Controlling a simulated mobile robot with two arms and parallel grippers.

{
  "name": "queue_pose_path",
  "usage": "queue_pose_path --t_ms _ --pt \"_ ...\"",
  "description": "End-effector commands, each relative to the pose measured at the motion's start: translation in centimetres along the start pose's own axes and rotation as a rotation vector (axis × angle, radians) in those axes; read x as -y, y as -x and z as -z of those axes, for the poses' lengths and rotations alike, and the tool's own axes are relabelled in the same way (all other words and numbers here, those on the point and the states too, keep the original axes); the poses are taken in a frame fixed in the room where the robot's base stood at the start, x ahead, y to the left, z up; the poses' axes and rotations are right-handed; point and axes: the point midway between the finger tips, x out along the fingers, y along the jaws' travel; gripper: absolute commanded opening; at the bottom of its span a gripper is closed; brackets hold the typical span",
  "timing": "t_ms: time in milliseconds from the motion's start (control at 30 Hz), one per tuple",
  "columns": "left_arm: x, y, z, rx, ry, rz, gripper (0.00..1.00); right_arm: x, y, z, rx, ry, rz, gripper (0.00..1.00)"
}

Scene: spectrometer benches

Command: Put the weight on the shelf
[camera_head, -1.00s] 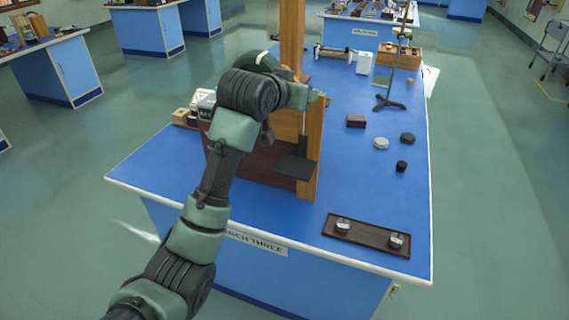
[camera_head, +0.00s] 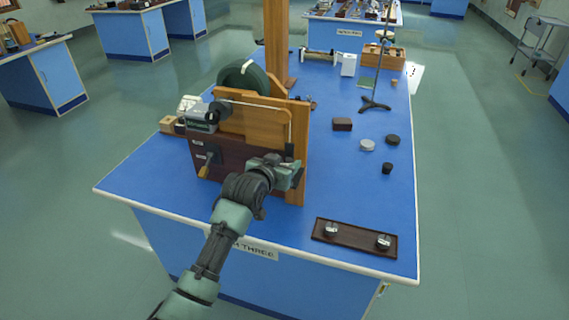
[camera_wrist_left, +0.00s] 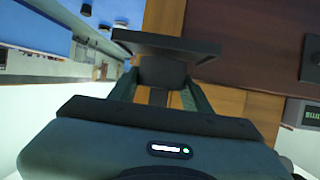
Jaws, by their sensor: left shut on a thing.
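Two small silver, weight-like pieces (camera_head: 332,228) (camera_head: 385,241) sit in the dark tray at the bench's front right. I cannot tell which piece is the task's weight. A dark flat plate, which looks like the shelf (camera_wrist_left: 165,45), shows against the wooden post in the left wrist view, with a dark block (camera_wrist_left: 165,75) under it. My left gripper (camera_head: 295,172) is at the front of the wooden apparatus. It also shows in the left wrist view (camera_wrist_left: 160,90), its fingers shut on the dark block. The arm hides most of the plate in the head view. My right gripper is out of view.
The wooden apparatus (camera_head: 262,120) with a green wheel stands on the blue bench (camera_head: 350,185). A brown box (camera_head: 342,124), grey disc (camera_head: 367,145), black disc (camera_head: 392,140) and small black cylinder (camera_head: 387,168) stand to its right. A rod stand (camera_head: 375,104) is behind them.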

Motion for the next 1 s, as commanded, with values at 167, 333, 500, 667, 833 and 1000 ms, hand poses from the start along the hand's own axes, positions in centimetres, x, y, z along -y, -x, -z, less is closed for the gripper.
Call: queue_pose_path --t_ms 167,333,500,667,833,1000 --pt "0.00 -0.25 -0.43 -0.008 -0.001 0.000 0.00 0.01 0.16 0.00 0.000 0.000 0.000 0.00" --pt "-0.01 -0.25 -0.42 -0.008 -0.001 0.000 0.00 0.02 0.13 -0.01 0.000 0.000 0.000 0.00" --pt "0.01 -0.40 -0.97 -0.001 -0.001 0.000 0.57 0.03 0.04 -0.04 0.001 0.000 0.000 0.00" --pt "0.01 -0.39 -0.96 -0.001 -0.001 0.000 0.70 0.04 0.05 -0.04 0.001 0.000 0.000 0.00" --pt "0.01 -0.38 -0.93 -0.001 -0.001 0.000 0.70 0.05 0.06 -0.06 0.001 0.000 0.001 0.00" --pt "0.04 0.18 -0.74 -0.002 -0.001 0.001 0.70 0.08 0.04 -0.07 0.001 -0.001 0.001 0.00"
